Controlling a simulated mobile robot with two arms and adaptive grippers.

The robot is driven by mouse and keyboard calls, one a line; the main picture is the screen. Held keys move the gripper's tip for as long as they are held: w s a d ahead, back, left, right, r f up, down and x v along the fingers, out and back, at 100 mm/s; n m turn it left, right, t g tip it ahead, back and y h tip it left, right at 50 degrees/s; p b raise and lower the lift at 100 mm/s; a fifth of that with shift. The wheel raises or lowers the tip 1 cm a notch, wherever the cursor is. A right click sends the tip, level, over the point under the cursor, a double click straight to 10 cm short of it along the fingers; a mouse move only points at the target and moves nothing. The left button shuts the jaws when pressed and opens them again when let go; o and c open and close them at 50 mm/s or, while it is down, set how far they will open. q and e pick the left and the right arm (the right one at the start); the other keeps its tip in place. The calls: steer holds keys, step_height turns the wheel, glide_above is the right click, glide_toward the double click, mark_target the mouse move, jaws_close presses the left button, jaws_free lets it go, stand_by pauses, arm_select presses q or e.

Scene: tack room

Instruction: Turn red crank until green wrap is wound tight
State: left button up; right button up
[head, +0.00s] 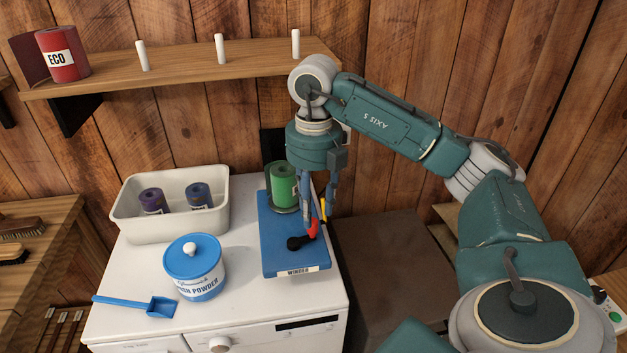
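The green wrap (284,184) is a roll standing upright at the far end of a blue winder base (282,262) on the white machine top. The red crank (314,229) sits on the base nearer to me, with a black knob (297,243) at its left. My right gripper (318,226) points down over the crank from above. Its fingers stand apart, with red of the crank showing between them; contact is unclear. The fingers partly hide the crank and a yellow part (323,209) beside it. My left gripper is not in view.
A white bin (128,212) with purple and blue rolls stands left of the winder. A blue-lidded powder tub (203,287) and a blue scoop (145,305) are in front of it. A peg shelf (190,66) with a red ECO roll (62,56) hangs above.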

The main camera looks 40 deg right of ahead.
step_height(320, 180, up, 8)
stand_by(0.5)
